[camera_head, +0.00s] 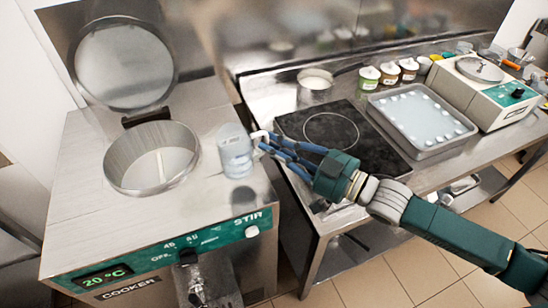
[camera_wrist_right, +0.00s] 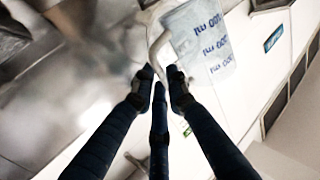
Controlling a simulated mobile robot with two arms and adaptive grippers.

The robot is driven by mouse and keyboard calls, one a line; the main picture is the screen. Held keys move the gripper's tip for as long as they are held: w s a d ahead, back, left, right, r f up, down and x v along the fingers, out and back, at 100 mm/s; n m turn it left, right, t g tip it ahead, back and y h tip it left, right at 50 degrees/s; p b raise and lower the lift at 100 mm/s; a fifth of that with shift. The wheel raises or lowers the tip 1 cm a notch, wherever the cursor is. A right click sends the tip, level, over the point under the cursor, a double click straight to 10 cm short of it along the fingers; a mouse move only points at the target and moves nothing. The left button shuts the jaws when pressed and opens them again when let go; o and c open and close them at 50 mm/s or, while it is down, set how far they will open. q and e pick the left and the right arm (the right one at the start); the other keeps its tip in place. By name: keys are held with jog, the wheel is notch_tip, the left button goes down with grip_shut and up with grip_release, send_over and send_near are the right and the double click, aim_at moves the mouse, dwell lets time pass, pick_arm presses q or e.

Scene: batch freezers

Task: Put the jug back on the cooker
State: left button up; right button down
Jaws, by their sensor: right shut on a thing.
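The clear jug (camera_head: 236,152) is upright at the right side of the cooker's top (camera_head: 215,105), beside the round open vat (camera_head: 152,157). Whether its base touches the cooker top or is slightly above it, I cannot tell; a dark patch like a shadow shows below it. My right gripper (camera_head: 266,143) comes in from the right and is shut on the jug's pale handle. In the right wrist view the fingertips (camera_wrist_right: 162,76) close around the handle of the jug (camera_wrist_right: 205,40), which has blue ml markings. My left gripper is not in view.
The cooker's round lid (camera_head: 124,65) stands open behind the vat. To the right, a steel table holds a black hob (camera_head: 340,135), a pan (camera_head: 315,80), several small tubs, a grey tray (camera_head: 422,120) and a white appliance (camera_head: 485,90). A gap separates cooker and table.

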notch_tip(320, 180, down, 5)
jog(key=shift+f+p, duration=0.2)
jog(key=shift+p, duration=0.1)
jog(key=shift+f, duration=0.1)
jog(key=c, duration=1.7)
grip_release()
jog(key=shift+c, duration=0.2)
jog(key=b+v, duration=0.3)
jog(key=v, duration=0.9)
jog(key=shift+b, duration=0.35)
